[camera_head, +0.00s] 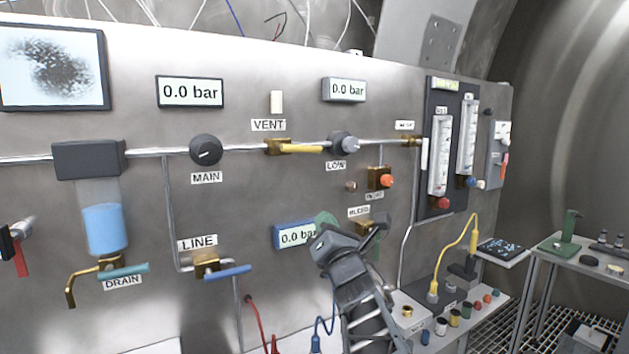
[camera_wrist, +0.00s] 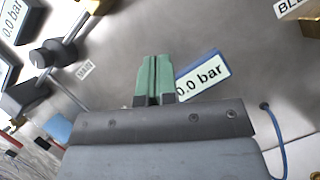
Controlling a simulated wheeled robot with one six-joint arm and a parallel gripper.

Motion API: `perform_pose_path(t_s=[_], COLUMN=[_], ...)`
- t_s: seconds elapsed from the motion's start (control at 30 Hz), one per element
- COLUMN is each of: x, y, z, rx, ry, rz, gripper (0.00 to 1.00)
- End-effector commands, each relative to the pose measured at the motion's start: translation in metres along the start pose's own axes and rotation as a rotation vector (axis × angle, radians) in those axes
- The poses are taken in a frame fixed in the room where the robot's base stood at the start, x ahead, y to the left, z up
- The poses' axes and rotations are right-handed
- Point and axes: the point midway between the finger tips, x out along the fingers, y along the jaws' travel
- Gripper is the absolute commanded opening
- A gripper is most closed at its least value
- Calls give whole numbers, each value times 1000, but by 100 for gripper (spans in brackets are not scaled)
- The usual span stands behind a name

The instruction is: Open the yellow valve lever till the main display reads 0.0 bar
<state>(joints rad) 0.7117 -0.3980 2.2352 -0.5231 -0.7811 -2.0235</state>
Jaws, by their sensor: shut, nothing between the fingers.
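The yellow valve lever (camera_head: 302,149) sits on a brass valve body below the VENT label. It points right, lying along the horizontal pipe. The main display (camera_head: 190,92), above the MAIN knob (camera_head: 206,150), reads 0.0 bar. My gripper (camera_head: 326,222) is below and slightly right of the lever, apart from it, in front of the panel. In the wrist view its green fingers (camera_wrist: 155,80) are together with nothing between them. They point towards the panel beside a blue-framed display (camera_wrist: 203,75), which also reads 0.0 bar. The yellow lever cannot be made out in the wrist view.
The LOW knob (camera_head: 344,145) is just right of the lever, under another display (camera_head: 344,90) reading 0.0 bar. The brass BLEED valve (camera_head: 366,227) is close to my gripper. The LINE valve's blue lever (camera_head: 228,272) is lower left. Bare panel lies between MAIN and my gripper.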

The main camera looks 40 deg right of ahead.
Motion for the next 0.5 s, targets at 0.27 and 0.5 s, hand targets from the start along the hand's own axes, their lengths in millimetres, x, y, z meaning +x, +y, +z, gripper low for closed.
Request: perform_pose_path(t_s=[0.27, 0.5], x=[-6, 26], y=[6, 14], z=[25, 32], rx=[-373, -404], ry=[-118, -128], rz=[150, 165], gripper=[0, 0])
